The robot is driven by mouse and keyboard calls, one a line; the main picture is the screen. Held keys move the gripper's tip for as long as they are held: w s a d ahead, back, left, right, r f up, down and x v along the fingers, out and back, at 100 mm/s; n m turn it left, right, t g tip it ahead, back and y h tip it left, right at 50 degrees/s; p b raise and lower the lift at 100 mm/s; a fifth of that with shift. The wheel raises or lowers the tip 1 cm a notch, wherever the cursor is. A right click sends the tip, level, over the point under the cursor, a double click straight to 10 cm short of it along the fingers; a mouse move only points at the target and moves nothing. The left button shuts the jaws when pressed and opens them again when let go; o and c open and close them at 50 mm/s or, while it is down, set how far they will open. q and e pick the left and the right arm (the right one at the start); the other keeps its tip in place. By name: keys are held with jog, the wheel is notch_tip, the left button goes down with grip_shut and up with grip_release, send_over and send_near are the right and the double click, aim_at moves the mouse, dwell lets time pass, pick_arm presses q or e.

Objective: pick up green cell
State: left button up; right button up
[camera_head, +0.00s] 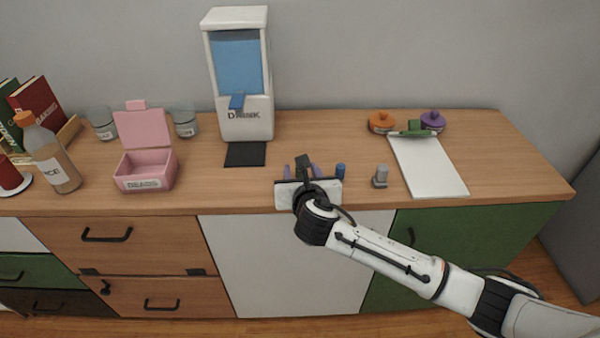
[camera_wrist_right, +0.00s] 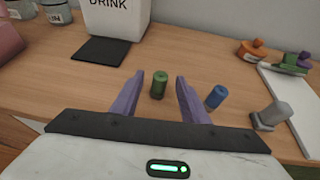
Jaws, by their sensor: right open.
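The green cell (camera_wrist_right: 159,85) stands upright on the wooden counter in the right wrist view. It is between and just beyond the purple fingers of my right gripper (camera_wrist_right: 158,82), which is open with a gap on both sides of the cell. In the head view my right gripper (camera_head: 303,168) is over the front part of the counter, and the gripper body hides most of the green cell. My left gripper is not in view.
A blue cell (camera_wrist_right: 216,96) stands close to the right finger. A grey stamp-like object (camera_head: 380,176) and a clipboard (camera_head: 430,168) lie further right. A drink dispenser (camera_head: 240,110) with a black mat (camera_head: 245,154) stands behind left. A pink box (camera_head: 146,170) is far left.

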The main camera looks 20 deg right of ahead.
grip_shut()
